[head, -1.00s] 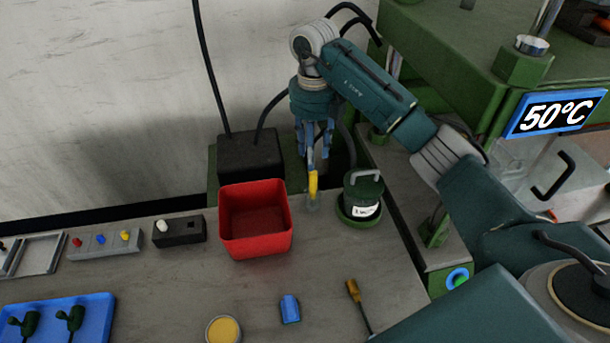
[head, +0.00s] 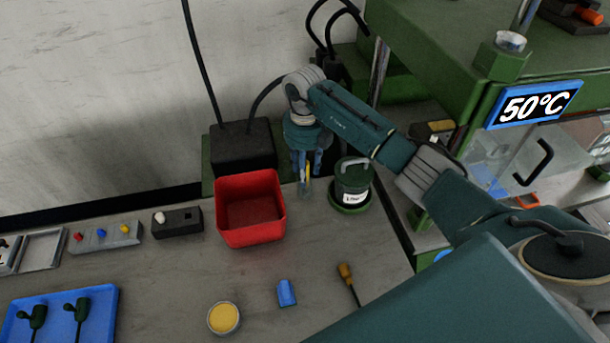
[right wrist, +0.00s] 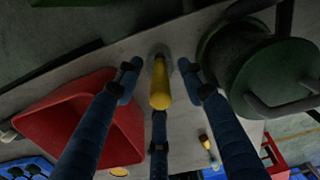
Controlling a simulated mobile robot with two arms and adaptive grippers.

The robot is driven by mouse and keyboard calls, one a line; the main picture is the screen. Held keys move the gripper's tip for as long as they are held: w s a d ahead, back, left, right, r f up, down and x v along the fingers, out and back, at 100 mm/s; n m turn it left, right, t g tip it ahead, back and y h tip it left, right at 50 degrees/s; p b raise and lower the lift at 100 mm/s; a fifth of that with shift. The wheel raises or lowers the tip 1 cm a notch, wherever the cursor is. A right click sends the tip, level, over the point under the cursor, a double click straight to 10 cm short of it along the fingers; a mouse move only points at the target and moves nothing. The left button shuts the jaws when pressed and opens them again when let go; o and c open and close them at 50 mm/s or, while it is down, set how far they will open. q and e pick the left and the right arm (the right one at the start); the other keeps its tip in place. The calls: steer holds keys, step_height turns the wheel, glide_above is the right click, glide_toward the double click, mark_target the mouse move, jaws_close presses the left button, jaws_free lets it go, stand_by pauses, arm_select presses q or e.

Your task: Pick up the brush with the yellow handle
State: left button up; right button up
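The brush with the yellow handle (head: 308,172) stands upright in a small clear holder (head: 304,188) between the red bin and the green pot. In the right wrist view its yellow handle (right wrist: 160,88) points up at the camera, between my fingers. My right gripper (head: 305,165) is over the brush from above. The right wrist view shows the fingers of my right gripper (right wrist: 159,78) spread around the handle, with gaps on both sides, so it is open and not visibly touching. My left gripper is not in view.
A red bin (head: 250,232) stands close on the left and a green lidded pot (head: 352,183) close on the right. A tool with an orange-brown handle (head: 346,273), a blue piece (head: 286,293) and a yellow-filled dish (head: 223,318) lie nearer. A green machine (head: 440,60) stands at right.

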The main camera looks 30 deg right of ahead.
steer(key=shift+c, duration=1.3)
jaws_close()
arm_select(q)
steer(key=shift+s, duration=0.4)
arm_select(e)
step_height(320, 180, up, 10)
steer(key=b, duration=0.2)
steer(key=shift+w+f+b, duration=0.1)
steer(key=shift+f+b, duration=0.1)
steer(key=shift+b, duration=0.15)
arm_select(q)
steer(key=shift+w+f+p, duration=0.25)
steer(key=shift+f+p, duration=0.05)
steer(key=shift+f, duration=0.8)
arm_select(e)
step_height(320, 180, up, 10)
steer(key=shift+r, duration=0.25)
